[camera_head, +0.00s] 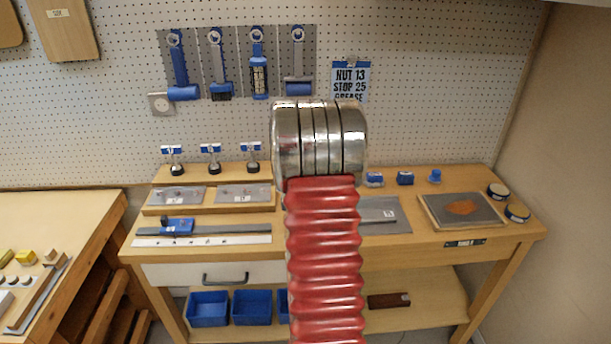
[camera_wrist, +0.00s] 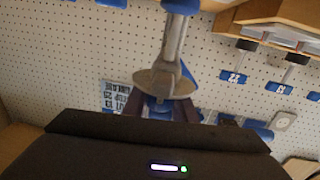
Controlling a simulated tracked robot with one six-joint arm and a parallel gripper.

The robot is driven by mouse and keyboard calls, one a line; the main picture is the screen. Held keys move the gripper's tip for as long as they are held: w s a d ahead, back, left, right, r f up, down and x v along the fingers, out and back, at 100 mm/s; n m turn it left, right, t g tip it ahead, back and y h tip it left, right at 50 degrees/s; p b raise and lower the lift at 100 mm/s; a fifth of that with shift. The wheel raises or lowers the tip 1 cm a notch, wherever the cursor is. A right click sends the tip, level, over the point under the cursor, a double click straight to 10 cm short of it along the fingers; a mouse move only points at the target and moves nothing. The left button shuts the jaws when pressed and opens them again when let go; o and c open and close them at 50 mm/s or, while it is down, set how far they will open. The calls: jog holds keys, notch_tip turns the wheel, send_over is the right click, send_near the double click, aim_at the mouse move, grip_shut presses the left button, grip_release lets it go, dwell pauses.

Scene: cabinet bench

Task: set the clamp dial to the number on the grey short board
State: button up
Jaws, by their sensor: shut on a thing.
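In the wrist view my gripper (camera_wrist: 159,109) is shut on a metal tool (camera_wrist: 172,50). The tool has a silvery shaft, a broad rounded part near the fingers and blue at its far end. The gripper is hidden in the head view. A blue block (camera_head: 177,227) sits on a grey strip on the bench at left; I cannot tell whether it is the clamp, and no dial number is readable. Two grey boards with small white labels, a left one (camera_head: 177,195) and a right one (camera_head: 243,194), lie on the raised shelf; their numbers are unreadable.
Several blue-labelled stands, one at the left (camera_head: 173,158), line the shelf back. Blue-handled tools (camera_head: 257,65) hang above. A wall sign (camera_head: 350,78) reads NUT 13, STOP 25, GREASE. A grey sheet (camera_head: 387,219) and a tray (camera_head: 432,212) lie at right. The bench middle is hidden.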

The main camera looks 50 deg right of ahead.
jog(key=shift+m+g+h, duration=0.3)
jog(key=shift+m+g, duration=0.1)
jog(key=shift+g, duration=0.2)
jog(key=o, duration=1)
jog(key=shift+o, duration=0.2)
jog(key=shift+s, duration=0.1)
